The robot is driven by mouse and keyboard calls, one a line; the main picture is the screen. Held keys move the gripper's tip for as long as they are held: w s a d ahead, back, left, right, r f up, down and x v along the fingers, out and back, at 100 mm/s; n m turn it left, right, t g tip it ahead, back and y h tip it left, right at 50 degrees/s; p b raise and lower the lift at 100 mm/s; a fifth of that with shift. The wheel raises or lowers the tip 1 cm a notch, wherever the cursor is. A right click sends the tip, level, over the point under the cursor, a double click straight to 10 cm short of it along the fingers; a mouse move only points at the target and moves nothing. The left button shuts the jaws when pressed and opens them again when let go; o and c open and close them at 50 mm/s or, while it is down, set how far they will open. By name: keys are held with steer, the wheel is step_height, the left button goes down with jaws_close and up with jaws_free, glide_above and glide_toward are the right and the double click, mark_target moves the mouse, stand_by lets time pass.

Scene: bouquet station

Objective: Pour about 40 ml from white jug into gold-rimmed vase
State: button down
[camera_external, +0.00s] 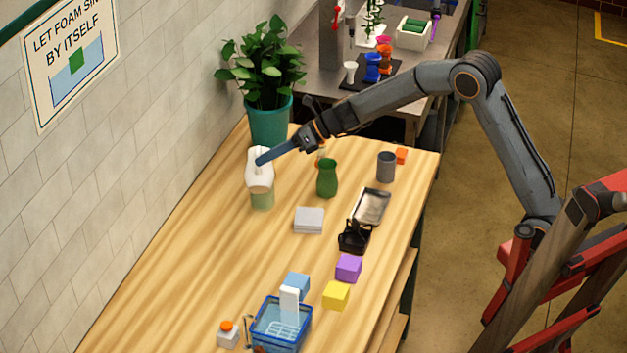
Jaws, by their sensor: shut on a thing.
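The white jug (260,178) is at the left side of the wooden table, near the wall. My gripper (259,160) reaches it from the right with long blue fingers and is shut on its upper part. A pale green vessel (262,201) shows directly below the jug; the jug hides its top, and I cannot tell whether they touch. A dark green vase (327,179) stands upright to the right, apart from my gripper. No gold rim can be made out on either vessel at this size. No liquid stream is visible, and the jug's contents are hidden.
A potted plant (268,123) stands behind the jug. The table's front left is clear.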

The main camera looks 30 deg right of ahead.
steer(key=shift+w+d+r, duration=0.1)
steer(key=shift+w, duration=0.05)
steer(key=shift+w+d+r+m+p, duration=0.1)
steer(key=shift+w+r+m+p, duration=0.2)
steer(key=shift+p, duration=0.55)
steer(key=shift+w+d+r+g+p, duration=0.1)
steer(key=shift+w+r+g+p, duration=0.1)
steer(key=shift+g+p, duration=0.2)
steer(key=shift+r+y, duration=0.2)
steer(key=shift+y, duration=0.1)
steer(key=shift+w+m+p, duration=0.1)
steer(key=shift+m+p, duration=0.2)
steer(key=shift+p, duration=0.05)
steer(key=shift+w+d+f+m+g+p, duration=0.1)
steer(key=shift+w+d+m+g+p, duration=0.2)
steer(key=shift+p, duration=0.35)
steer(key=shift+a, duration=0.1)
steer(key=shift+s, duration=0.5)
steer(key=shift+s+a+y, duration=0.25)
steer(key=shift+s+y, duration=0.05)
steer(key=shift+s, duration=0.05)
